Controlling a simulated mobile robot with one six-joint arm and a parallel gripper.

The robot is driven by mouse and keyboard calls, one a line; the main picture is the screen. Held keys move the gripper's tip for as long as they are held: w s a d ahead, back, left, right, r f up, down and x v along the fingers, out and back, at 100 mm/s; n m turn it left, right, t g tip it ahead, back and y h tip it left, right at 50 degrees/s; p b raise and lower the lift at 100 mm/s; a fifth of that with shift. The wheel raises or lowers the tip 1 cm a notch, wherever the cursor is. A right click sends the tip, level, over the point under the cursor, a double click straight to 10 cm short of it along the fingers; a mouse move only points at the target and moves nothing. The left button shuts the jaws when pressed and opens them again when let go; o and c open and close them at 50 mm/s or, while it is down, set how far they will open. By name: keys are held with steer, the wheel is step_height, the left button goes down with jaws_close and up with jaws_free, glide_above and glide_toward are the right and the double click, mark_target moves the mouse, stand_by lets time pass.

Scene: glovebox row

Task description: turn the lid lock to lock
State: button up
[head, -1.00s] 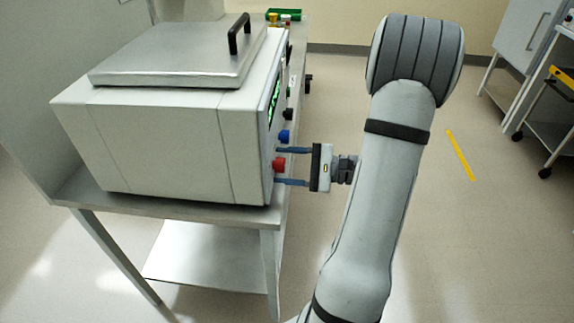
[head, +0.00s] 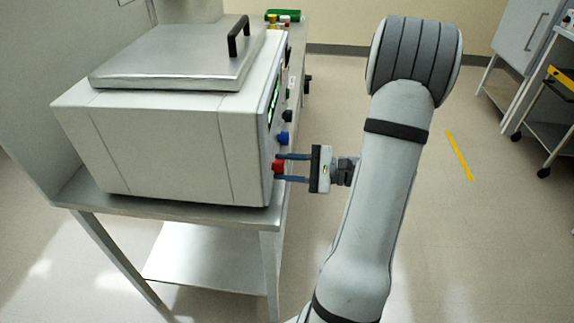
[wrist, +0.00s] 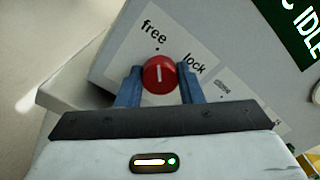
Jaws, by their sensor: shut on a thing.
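The lid lock is a red knob (wrist: 160,74) with a white line, on the front panel of a grey box-shaped machine (head: 160,140). In the head view the red knob (head: 278,167) is low on that panel. My gripper (head: 279,166) reaches it from the right, its two blue fingers shut on the knob, one on each side. In the wrist view the white line points up, toward the dot under the word "free" (wrist: 154,29). The word "lock" (wrist: 193,64) is to the upper right of the knob.
A blue knob (head: 284,138) and a black knob (head: 287,116) sit farther along the panel. The machine has a metal lid with a black handle (head: 238,35) and stands on a metal table (head: 150,213). A cart (head: 545,115) stands at the right. The floor between is clear.

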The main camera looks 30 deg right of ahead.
steer(key=m+p, duration=0.1)
steer(key=p, duration=0.1)
steer(key=m+p, duration=0.2)
steer(key=shift+r+m+p, duration=0.3)
steer(key=shift+p, duration=0.05)
steer(key=m+p, duration=0.4)
steer(key=p, duration=0.1)
steer(key=shift+m, duration=0.3)
steer(key=m+p, duration=0.4)
steer(key=shift+f, duration=0.1)
steer(key=shift+f+m+p, duration=0.15)
steer(key=shift+m+p, duration=0.8)
steer(key=shift+m, duration=0.3)
steer(key=shift+f+m+p, duration=0.1)
steer(key=shift+m+p, duration=0.85)
steer(key=shift+m, duration=0.3)
steer(key=o, duration=1)
steer(key=shift+c, duration=0.2)
steer(key=shift+d, duration=0.1)
